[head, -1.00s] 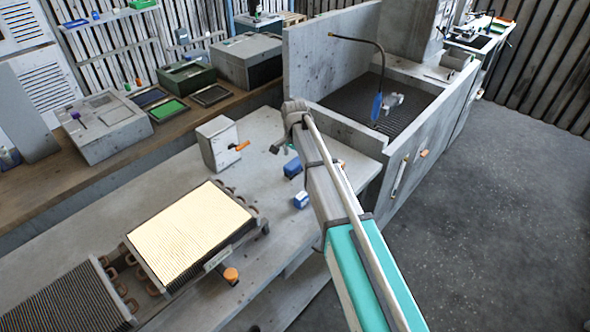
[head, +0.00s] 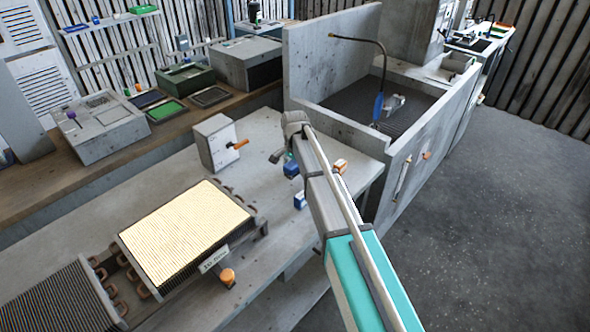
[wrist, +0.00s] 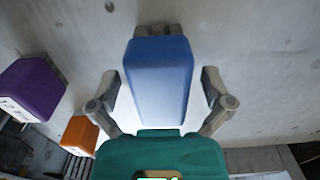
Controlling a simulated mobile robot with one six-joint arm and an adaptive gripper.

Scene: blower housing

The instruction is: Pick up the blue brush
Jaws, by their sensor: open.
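In the wrist view a blue block-shaped thing (wrist: 160,78), which looks like the blue brush, lies between my gripper's fingers, with a grey-brown part at its far end. My gripper (wrist: 160,88) is open, one finger on each side of it, with gaps visible on both sides. I cannot tell the height between them. In the head view my gripper (head: 280,157) is small and partly hidden at the end of my arm, over the grey bench. A blue thing (head: 291,169) shows just below it; I cannot tell if it is the same one.
A purple block (wrist: 33,88) and an orange block (wrist: 80,136) stand left of the fingers in the wrist view. In the head view a grey box with an orange handle (head: 214,143) is left of my gripper. A walled basin (head: 440,130) stands to the right.

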